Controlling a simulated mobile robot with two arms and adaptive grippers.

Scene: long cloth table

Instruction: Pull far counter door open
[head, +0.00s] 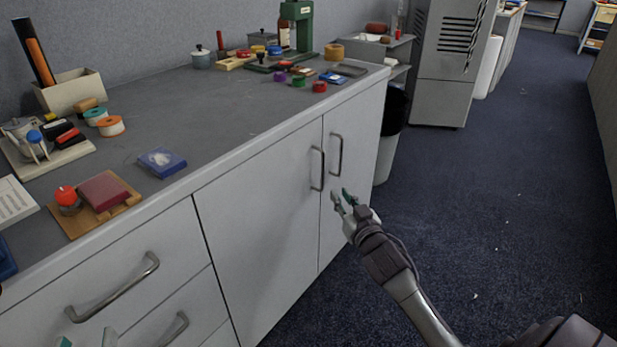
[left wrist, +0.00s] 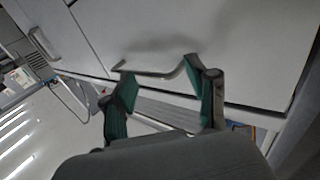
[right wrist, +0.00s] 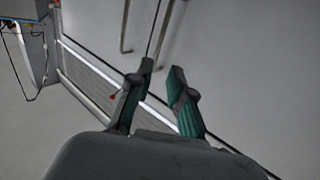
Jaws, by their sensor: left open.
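The far counter door (head: 352,150) is the narrow right-hand door of the white counter and stands closed, with a vertical bar handle (head: 337,154). The wider near door (head: 260,210) beside it is closed, with its own handle (head: 317,168). My right gripper (head: 343,197) is open and empty, just below the far door's handle and apart from it. The right wrist view shows its parted fingers (right wrist: 160,85) and two handles beyond them. My left gripper (head: 87,341) is open at the bottom left by the drawers; in the left wrist view a drawer handle (left wrist: 150,73) lies near its fingertips.
The counter top (head: 230,115) carries a blue box (head: 162,162), tape rolls and several tools near its back. A dark-topped bin (head: 390,130) stands just beyond the counter's far end. A grey machine (head: 440,75) is behind it.

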